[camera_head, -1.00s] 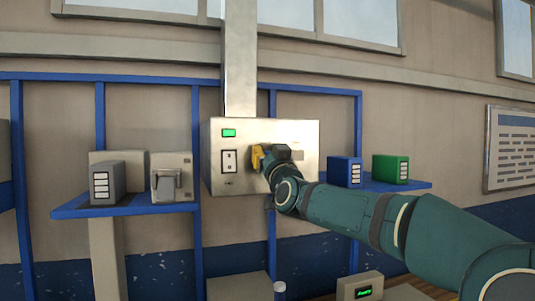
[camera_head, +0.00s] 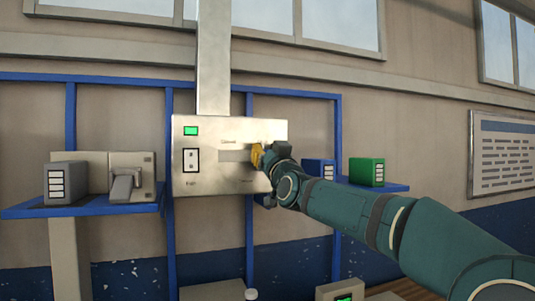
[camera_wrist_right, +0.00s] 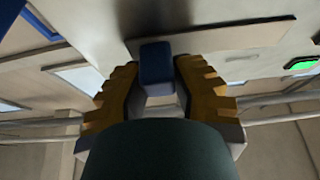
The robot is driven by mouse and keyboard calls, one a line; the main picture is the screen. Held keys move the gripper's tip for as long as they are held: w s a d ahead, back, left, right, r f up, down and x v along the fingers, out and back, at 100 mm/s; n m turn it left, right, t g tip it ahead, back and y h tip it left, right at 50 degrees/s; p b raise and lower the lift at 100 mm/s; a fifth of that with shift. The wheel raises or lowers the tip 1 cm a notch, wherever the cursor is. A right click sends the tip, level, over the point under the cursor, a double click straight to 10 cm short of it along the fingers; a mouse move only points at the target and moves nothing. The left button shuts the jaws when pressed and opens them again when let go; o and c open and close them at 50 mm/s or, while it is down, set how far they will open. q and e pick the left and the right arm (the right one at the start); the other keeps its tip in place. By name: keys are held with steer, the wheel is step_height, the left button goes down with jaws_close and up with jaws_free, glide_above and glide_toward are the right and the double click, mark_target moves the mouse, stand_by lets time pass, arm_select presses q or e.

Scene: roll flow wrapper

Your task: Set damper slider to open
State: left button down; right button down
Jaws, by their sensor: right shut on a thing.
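A metal control box (camera_head: 207,170) hangs on the wall with a pale horizontal slot (camera_head: 234,156) in its face. My right gripper (camera_head: 258,156) is at the right part of this slot, its yellow fingers against the box front. In the right wrist view the gripper (camera_wrist_right: 157,85) is shut on a small dark blue slider knob (camera_wrist_right: 157,62), one finger on each side. The slot strip (camera_wrist_right: 225,38) runs mostly to one side of the knob, toward the green lamp. In the head view the knob is hidden by the gripper. My left gripper is not in view.
The box also carries a lit green lamp (camera_head: 190,131) and a black-framed switch (camera_head: 191,160). A blue shelf (camera_head: 90,207) at left holds grey units. A blue box (camera_head: 318,168) and a green box (camera_head: 366,171) stand on a shelf right, close behind my arm.

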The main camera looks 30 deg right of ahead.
steer(key=shift+s+d+r, duration=0.1)
steer(key=shift+d+r, duration=0.05)
steer(key=shift+r, duration=0.1)
steer(key=c, duration=0.7)
jaws_free()
steer(key=shift+c, duration=0.2)
steer(key=shift+d+f, duration=0.15)
steer(key=shift+d, duration=0.05)
steer(key=shift+a, duration=0.2)
steer(key=shift+s+f, duration=0.15)
steer(key=v, duration=1.1)
steer(key=shift+s+f, duration=0.15)
steer(key=shift+s, duration=0.05)
